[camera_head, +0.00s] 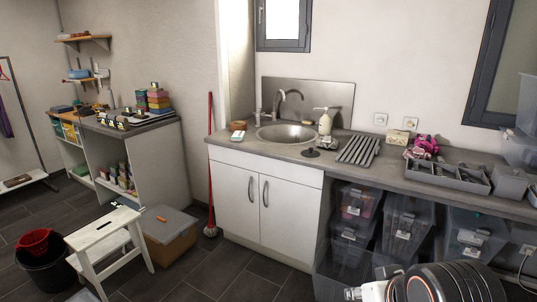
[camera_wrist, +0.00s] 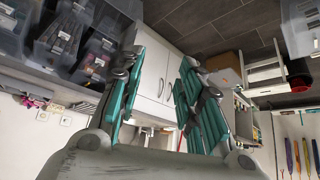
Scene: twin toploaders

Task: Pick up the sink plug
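A small dark round piece (camera_head: 311,153), which looks like the sink plug, lies on the grey counter just right of the front of the round steel sink (camera_head: 287,133). My gripper (camera_wrist: 161,65) shows in the wrist view with its two teal fingers spread apart and nothing between them. The white cabinet doors (camera_wrist: 153,75) are seen beyond the fingers, and the wrist picture is upside down. I cannot make out the plug in the wrist view. My gripper is not visible in the head view; only part of my arm shows at the bottom right.
A soap dispenser (camera_head: 325,121) and a small dish (camera_head: 328,143) stand behind the plug. A ribbed drying rack (camera_head: 358,151) lies to its right, with a grey divided tray (camera_head: 447,178) farther right. Clear bins (camera_head: 404,228) sit under the counter. A white step stool (camera_head: 103,237) stands at left.

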